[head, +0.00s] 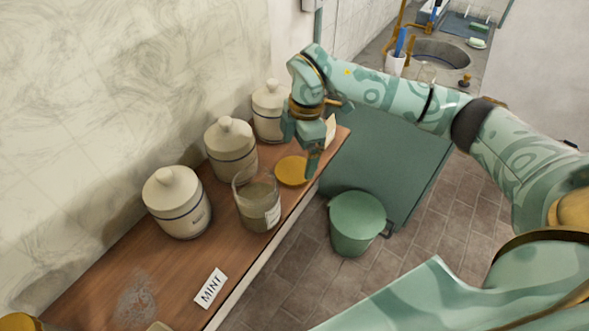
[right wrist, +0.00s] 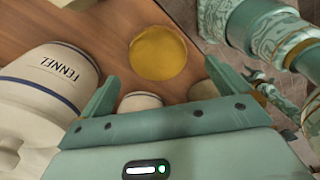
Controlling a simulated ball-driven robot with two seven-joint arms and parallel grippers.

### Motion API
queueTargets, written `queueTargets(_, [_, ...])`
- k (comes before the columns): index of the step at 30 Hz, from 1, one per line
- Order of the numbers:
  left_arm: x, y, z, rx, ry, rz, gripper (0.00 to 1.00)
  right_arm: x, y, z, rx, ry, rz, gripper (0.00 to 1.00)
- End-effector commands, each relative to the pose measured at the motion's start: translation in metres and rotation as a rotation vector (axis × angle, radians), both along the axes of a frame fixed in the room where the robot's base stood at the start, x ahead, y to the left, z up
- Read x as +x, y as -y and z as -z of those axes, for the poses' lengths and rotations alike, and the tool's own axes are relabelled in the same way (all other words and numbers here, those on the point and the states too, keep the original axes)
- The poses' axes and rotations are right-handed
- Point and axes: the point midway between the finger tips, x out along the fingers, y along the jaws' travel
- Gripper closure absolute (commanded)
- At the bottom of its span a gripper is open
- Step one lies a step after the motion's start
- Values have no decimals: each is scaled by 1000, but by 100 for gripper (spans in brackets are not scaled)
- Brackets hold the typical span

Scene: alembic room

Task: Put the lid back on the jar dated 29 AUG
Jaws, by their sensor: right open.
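A round yellow lid (head: 291,170) lies flat on the wooden shelf, just behind an open glass jar (head: 258,207). The jar holds greyish-brown contents and has a white label whose writing is too small to read, so I cannot confirm its date. My right gripper (head: 303,152) is open and empty, pointing down above the lid. In the right wrist view the lid (right wrist: 158,52) shows whole, between and beyond the spread fingers (right wrist: 160,72). The glass jar is not clearly visible there. My left gripper is not in view.
Several cream lidded jars (head: 178,203) line the wall; one reads FENNEL (right wrist: 55,82). A MINT card (head: 211,288) lies at the shelf's front. A gold-coloured round top (head: 20,322) shows at bottom left. A green bucket (head: 357,222) stands on the floor below.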

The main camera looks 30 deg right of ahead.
Motion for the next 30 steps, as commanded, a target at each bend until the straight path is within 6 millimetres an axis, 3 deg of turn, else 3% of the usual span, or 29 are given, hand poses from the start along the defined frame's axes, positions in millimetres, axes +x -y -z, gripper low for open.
queueTargets(5, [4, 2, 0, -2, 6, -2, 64, 0, -1, 6, 0, -2, 0, 0])
queueTargets(15, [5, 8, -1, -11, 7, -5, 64, 3, -6, 50, 0, -1, 0, 0])
queueTargets(26, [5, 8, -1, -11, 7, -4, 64, 3, -6, 51, 0, 0, 0, 0])
queueTargets(30, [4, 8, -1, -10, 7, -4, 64, 3, -6, 51, 0, 0, 0, 33])
